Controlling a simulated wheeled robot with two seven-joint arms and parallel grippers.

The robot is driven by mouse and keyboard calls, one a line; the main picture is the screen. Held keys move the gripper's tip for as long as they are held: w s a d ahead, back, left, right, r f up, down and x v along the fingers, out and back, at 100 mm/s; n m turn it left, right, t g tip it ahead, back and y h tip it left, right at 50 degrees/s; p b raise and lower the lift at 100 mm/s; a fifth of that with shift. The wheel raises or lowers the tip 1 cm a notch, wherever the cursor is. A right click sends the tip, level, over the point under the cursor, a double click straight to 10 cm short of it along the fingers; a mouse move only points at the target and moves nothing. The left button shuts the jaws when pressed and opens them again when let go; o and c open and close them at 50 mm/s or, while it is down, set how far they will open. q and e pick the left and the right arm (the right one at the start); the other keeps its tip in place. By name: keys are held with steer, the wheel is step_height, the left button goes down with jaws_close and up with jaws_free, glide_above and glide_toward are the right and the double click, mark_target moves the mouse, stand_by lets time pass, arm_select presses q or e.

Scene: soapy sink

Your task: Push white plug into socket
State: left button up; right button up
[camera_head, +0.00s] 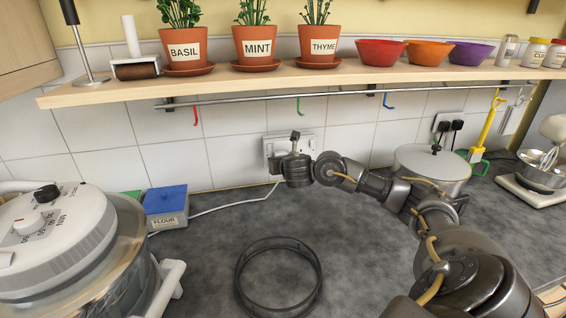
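The white wall socket (309,142) is on the tiles under the rail, left of the silver pot. My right gripper (284,151) is right in front of it and covers much of its face. A white cord (235,204) runs from the left along the worktop and rises to behind this gripper. The white plug itself is hidden or cannot be told from the socket plate, so I cannot tell whether it is gripped or seated. Whether the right fingers are open or shut is unclear. My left gripper is not in view.
A round black ring (241,285) lies on the grey worktop (365,265). A blue-lidded flour box (166,207) and a large white appliance (50,245) stand at left. A lidded pot (432,172) is behind my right arm. A shelf (330,73) with a hook rail overhangs the socket.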

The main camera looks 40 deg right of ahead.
steer(key=shift+d+r, duration=0.1)
steer(key=o, duration=0.8)
steer(key=shift+c, duration=0.2)
steer(key=o, duration=0.3)
steer(key=shift+w+r, duration=0.1)
steer(key=shift+w, duration=0.05)
steer(key=shift+s+d, duration=0.15)
steer(key=shift+s, duration=0.05)
